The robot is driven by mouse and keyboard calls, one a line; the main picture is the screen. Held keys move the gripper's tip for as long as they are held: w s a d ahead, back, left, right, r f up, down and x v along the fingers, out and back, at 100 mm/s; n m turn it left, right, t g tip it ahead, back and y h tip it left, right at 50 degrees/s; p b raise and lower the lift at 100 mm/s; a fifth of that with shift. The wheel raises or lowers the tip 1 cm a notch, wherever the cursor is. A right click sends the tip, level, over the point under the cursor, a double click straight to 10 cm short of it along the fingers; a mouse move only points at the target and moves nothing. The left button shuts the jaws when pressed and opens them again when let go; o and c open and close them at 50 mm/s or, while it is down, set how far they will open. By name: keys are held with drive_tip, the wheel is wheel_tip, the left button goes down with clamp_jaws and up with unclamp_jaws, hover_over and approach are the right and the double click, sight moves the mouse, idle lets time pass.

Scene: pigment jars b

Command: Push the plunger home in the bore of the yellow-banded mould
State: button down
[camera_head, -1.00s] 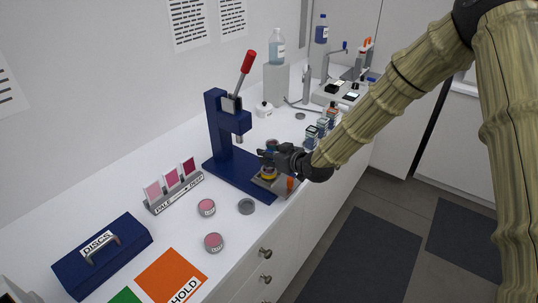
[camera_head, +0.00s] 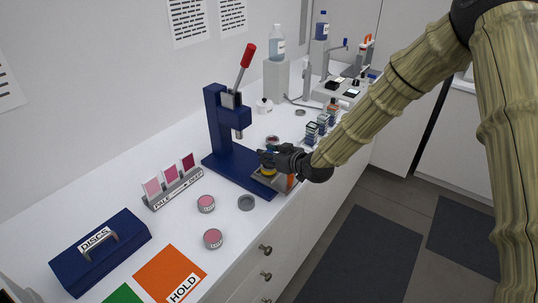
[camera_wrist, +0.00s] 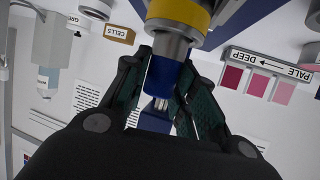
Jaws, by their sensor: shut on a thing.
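The yellow-banded mould (camera_head: 268,170) stands at the front of the blue press base, near the counter's front edge. Its yellow band (camera_wrist: 182,15) shows at the top of the wrist view, with a grey metal collar against it. My gripper (camera_head: 266,157) is just above the mould. In the wrist view my gripper (camera_wrist: 160,88) is shut on the blue plunger (camera_wrist: 163,74), one finger on each side. The plunger is in line with the collar and meets it. How deep it sits in the bore is hidden.
The blue press (camera_head: 222,120) with its red-tipped lever stands close behind. An orange item (camera_head: 290,181) is right beside the mould. Pink jars (camera_head: 206,204), a grey ring (camera_head: 246,203) and the shade stand (camera_head: 174,188) lie left.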

drive_tip(key=shift+f, duration=0.35)
drive_tip(key=c, duration=1.1)
unclamp_jaws()
drive_tip(key=shift+s+d, duration=0.1)
drive_tip(key=v, duration=1.1)
drive_tip(key=shift+s+d+r, duration=0.15)
drive_tip(key=shift+s+d, duration=0.1)
